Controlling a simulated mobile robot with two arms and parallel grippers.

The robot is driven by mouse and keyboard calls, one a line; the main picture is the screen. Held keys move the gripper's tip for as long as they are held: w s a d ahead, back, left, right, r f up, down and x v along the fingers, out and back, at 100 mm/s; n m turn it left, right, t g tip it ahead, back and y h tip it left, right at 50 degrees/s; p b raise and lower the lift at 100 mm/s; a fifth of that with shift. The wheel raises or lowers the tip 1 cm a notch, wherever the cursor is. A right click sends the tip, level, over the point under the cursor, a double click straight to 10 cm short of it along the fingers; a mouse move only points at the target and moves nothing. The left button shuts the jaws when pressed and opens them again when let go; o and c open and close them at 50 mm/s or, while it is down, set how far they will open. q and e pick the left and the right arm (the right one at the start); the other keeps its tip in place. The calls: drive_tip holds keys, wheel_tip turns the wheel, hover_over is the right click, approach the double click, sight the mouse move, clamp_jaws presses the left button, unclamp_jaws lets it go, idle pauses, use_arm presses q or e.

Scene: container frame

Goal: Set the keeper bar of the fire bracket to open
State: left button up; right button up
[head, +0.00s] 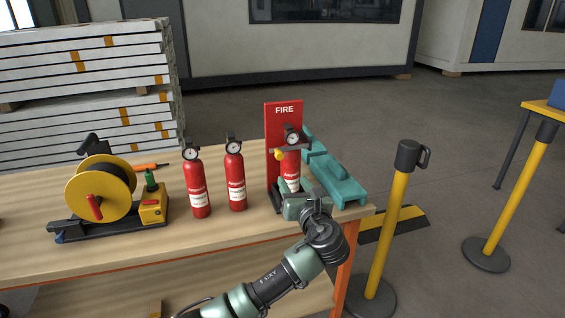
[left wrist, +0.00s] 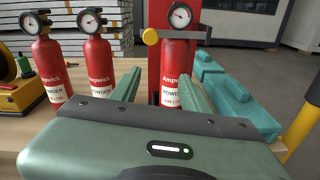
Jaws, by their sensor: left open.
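The fire bracket (head: 284,111) is a red upright plate marked FIRE near the right end of the table. A red extinguisher (head: 291,166) with a gauge stands in it. The keeper bar (head: 297,149) is a thin grey bar with a yellow knob (head: 279,154) at its left end. In the left wrist view the bar (left wrist: 184,34) lies level across the front of the extinguisher's neck, below the gauge. My left gripper (head: 291,188) is open and empty, in front of the extinguisher and below the bar. Its two green fingers (left wrist: 160,80) point towards the extinguisher, apart from the bar. My right gripper is not in view.
Two loose extinguishers (head: 196,185) (head: 235,177) stand left of the bracket. A yellow cable reel (head: 100,188) is further left. Teal cases (head: 335,178) lie close to the bracket's right. A yellow post (head: 387,238) stands off the table's right end.

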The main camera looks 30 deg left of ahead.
use_arm(q)
drive_tip(key=y, duration=0.1)
approach(280, 157)
drive_tip(key=w+a, duration=0.1)
drive_tip(key=x, duration=0.7)
drive_tip(key=shift+w+a+r, duration=0.15)
drive_tip(key=shift+a, duration=0.05)
clamp_jaws()
idle(0.9)
